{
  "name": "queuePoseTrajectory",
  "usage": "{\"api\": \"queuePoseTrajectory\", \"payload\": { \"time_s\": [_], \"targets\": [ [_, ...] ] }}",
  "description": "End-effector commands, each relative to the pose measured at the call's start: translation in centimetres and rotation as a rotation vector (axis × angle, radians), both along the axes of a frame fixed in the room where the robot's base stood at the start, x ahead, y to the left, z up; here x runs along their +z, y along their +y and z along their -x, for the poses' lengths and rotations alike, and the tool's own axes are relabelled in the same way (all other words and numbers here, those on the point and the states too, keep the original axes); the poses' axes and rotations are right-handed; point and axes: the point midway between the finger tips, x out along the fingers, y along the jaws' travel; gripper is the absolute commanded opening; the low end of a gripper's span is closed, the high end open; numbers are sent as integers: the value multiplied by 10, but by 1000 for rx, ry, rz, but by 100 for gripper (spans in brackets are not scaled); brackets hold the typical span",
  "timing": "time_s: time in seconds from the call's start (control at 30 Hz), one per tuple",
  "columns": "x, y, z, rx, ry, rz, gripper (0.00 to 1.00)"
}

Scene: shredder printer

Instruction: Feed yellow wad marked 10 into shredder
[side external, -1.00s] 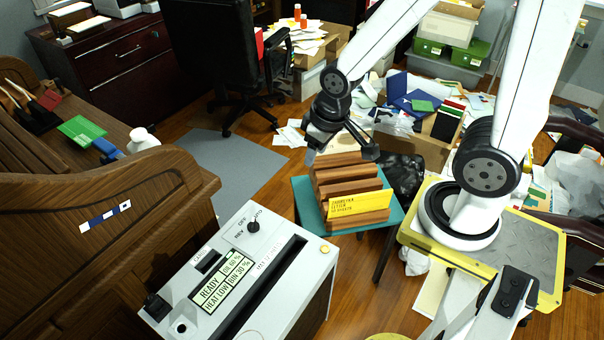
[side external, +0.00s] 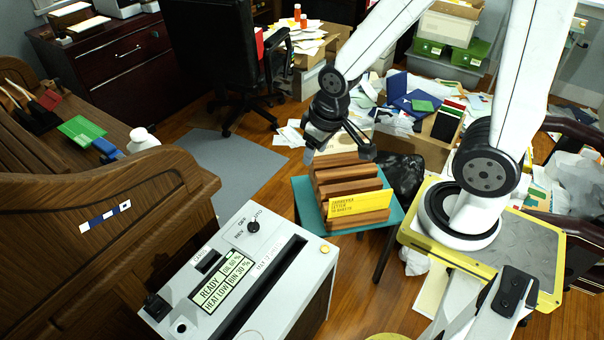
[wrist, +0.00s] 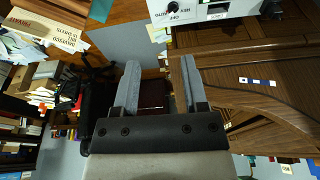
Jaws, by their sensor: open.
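The yellow wad (side external: 358,203) stands in the front slot of a stepped wooden rack (side external: 345,173), its printed face toward the side camera; the small print is hard to read. The shredder (side external: 285,285) is the white-grey machine in the lower middle, with a long dark slot (side external: 262,290) and a lit panel reading READY. Its edge with a knob shows at the top of the wrist view (wrist: 205,10). My gripper (wrist: 160,65) is open with nothing between its fingers. In the side view it is above and behind the rack, apart from the yellow wad; its fingertips are hard to make out.
The rack sits on a teal stand (side external: 305,200). A wooden desk (side external: 110,220) stands left of the shredder. An office chair (side external: 215,50) and a grey mat (side external: 230,160) are behind. Piled papers and boxes (side external: 430,110) fill the back right.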

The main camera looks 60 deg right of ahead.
Motion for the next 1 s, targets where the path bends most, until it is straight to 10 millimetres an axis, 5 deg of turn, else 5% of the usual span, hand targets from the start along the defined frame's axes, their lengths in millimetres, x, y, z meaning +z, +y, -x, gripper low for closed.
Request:
{"api": "queuePoseTrajectory", "payload": {
  "time_s": [0.47, 1.0],
  "targets": [
    [-53, -65, -39, -562, 53, -81, 56],
    [-160, -166, -45, -1357, 96, -178, 56]
  ]
}}
